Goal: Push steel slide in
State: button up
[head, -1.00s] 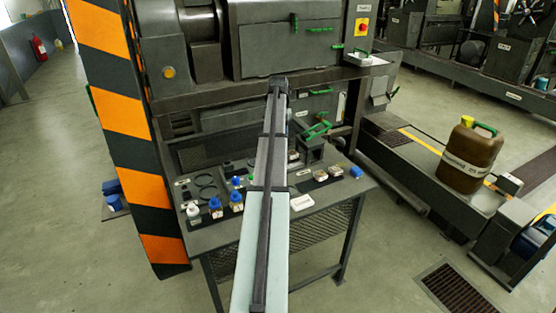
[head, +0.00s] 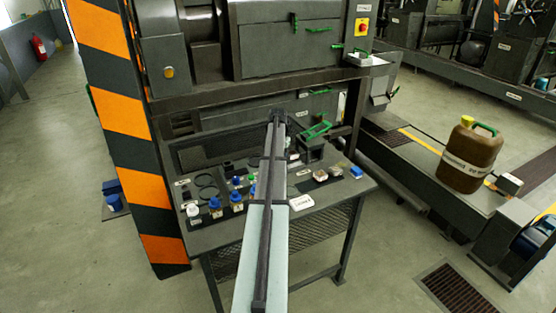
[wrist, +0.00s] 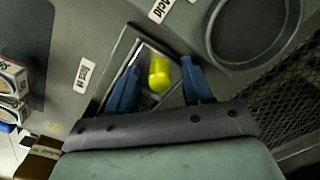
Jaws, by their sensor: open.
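My gripper (wrist: 161,65) shows in the wrist view with its two blue fingers apart. A yellow-green rounded piece (wrist: 159,73) shows between the fingers, inside a dark square frame with bright metal edges (wrist: 150,42). I cannot tell whether the fingers touch the piece or the frame. No part is clearly recognisable as the steel slide. In the head view my arm covers the middle of the bench, and the gripper's fingers are hidden there.
The machine (head: 280,50) stands behind. A striped post (head: 105,90) is at left. A round dark ring (wrist: 255,25) lies right of my fingers in the wrist view.

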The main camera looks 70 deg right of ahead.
jog(key=shift+c, duration=0.2)
grip_shut()
dwell(0.3)
